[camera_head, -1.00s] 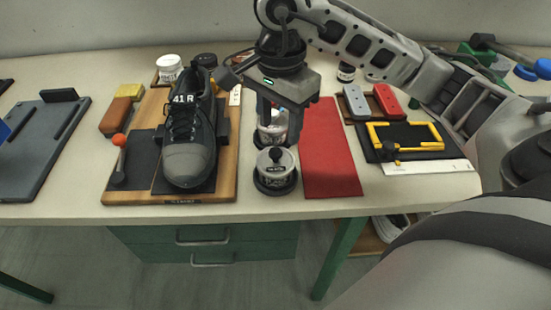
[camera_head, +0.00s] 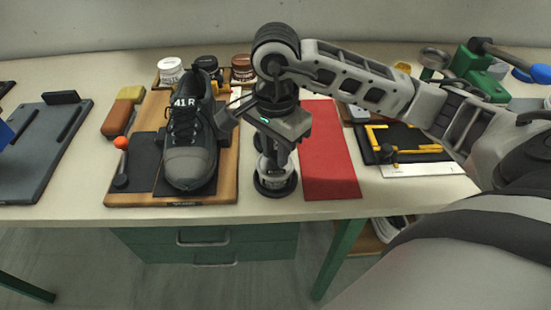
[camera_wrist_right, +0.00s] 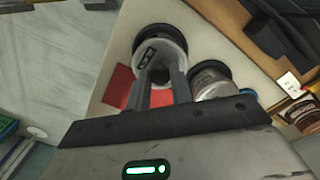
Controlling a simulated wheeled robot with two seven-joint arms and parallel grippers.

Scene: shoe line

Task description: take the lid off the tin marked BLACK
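The near tin (camera_head: 276,183) stands in a round black holder, left of the red mat. Its upper part is hidden by my right gripper (camera_head: 268,160) in the head view. In the right wrist view, the tin (camera_wrist_right: 174,42) has a pale lid with a dark label too small to read. My right gripper (camera_wrist_right: 161,75) points down at this lid, its two fingers apart with a gap between them. I cannot tell whether they touch the lid's knob. A second tin (camera_wrist_right: 208,82) stands beside it, mostly hidden in the head view. My left gripper is not in view.
A dark shoe (camera_head: 190,150) marked 41 R stands on a wooden board (camera_head: 222,190) to the left. Several small jars, including a white one (camera_head: 171,70), stand behind it. The red mat (camera_head: 328,160) is bare. A yellow frame (camera_head: 378,135) lies further right.

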